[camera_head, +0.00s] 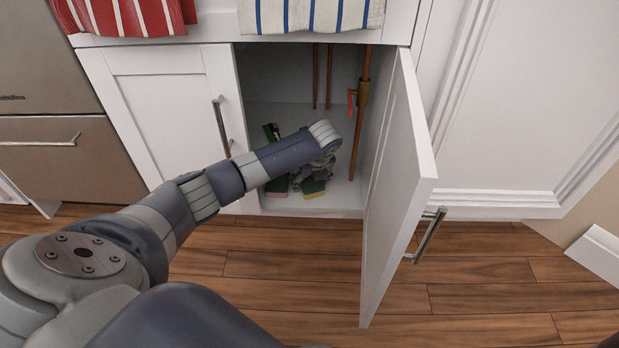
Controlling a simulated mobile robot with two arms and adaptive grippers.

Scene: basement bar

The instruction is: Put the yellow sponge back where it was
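A yellow sponge (313,192) with a green top lies on the floor of the open cabinet (338,207), near its front edge. My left arm reaches in from the left, and my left gripper (318,184) points down inside the cabinet, just above or at the sponge. The wrist and forearm hide much of the gripper, so I cannot tell whether its fingers are open or touch the sponge. My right gripper is not in view.
A pink and green sponge (277,187) lies left of the yellow one. A green item (272,132) stands behind my forearm. Copper pipes (360,120) run down inside. The right door (402,180) stands open; the left door (165,115) is shut. Wooden floor in front is clear.

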